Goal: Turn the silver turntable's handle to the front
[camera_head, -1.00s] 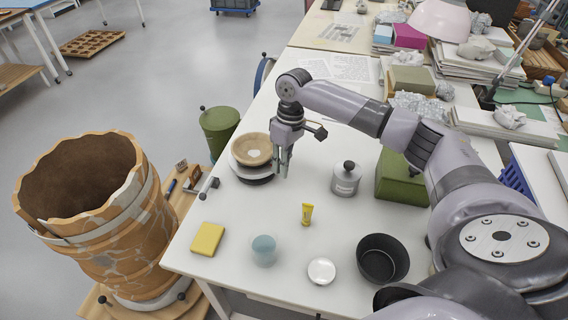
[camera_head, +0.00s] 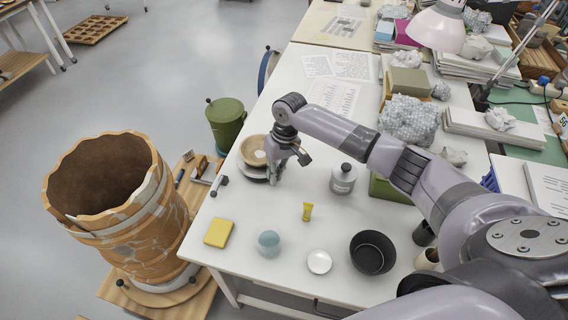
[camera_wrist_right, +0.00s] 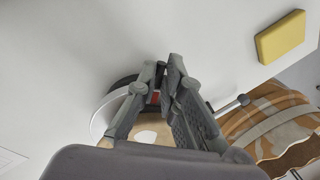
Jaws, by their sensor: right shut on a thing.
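The silver turntable (camera_head: 247,174) stands on the white table near its left edge, on a dark base. A round wooden dish (camera_head: 252,150) with a pale patch sits on it. My right gripper (camera_head: 272,181) is low at the turntable's right front side. In the right wrist view, its fingers (camera_wrist_right: 166,70) are closed together beside the turntable's pale rim (camera_wrist_right: 100,116) and dark base. They are shut on the handle, which the fingers hide almost completely. A small reddish spot shows between the fingers. My left gripper is not in view.
A grey lidded jar (camera_head: 343,179) stands right of the gripper. A yellow tube (camera_head: 307,211), yellow block (camera_head: 218,232), blue-grey cup (camera_head: 268,243), white dish (camera_head: 319,262) and black bowl (camera_head: 373,253) lie nearer the front. A rod with a black knob (camera_head: 223,180) is at the table's left edge.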

